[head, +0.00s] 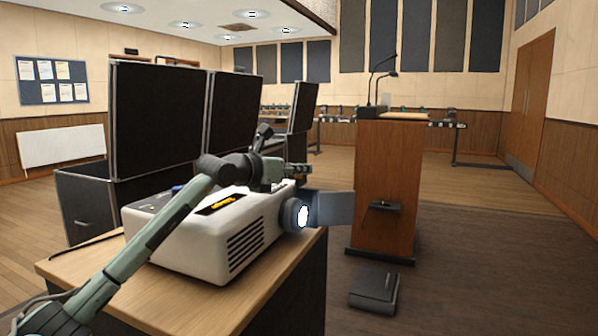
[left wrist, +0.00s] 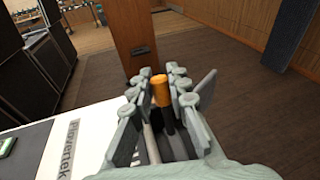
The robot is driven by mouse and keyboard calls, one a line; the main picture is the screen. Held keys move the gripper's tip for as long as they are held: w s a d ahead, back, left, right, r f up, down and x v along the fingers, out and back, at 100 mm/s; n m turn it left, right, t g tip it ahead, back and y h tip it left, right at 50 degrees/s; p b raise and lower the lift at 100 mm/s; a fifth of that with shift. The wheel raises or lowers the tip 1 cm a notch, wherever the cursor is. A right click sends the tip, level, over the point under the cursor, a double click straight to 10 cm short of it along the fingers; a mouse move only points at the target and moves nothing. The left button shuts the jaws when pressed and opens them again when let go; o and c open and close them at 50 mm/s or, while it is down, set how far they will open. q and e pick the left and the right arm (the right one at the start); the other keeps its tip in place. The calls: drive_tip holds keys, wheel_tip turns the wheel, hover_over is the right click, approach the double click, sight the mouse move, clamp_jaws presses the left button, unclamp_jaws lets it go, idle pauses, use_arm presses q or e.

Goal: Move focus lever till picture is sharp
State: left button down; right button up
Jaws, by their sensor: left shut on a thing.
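The white projector (head: 200,235) stands on a wooden-topped table, its round lens (head: 297,214) glowing at the right end. The focus lever (left wrist: 160,90) shows in the left wrist view with an orange tip and a dark lower part. My left gripper (left wrist: 178,85) is shut on the lever, with its grey-green fingers on both sides of it. In the head view the left gripper (head: 292,172) is above the lens end of the projector, and the lever cannot be made out there. The projected picture cannot be made out, so its sharpness cannot be told. My right gripper is in neither view.
The table top (head: 88,262) ends just past the lens. A wooden lectern (head: 388,180) with a microphone stands beyond it, and a dark box (head: 374,291) lies on the floor. Large black panels (head: 155,115) stand behind the projector. A grey-blue panel (head: 336,207) shows beside the lens.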

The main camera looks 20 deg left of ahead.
use_arm(q)
drive_tip(key=c, duration=1.4)
unclamp_jaws()
drive_tip(key=shift+c, duration=0.2)
drive_tip(key=shift+s, duration=0.1)
drive_tip(key=v, duration=1.2)
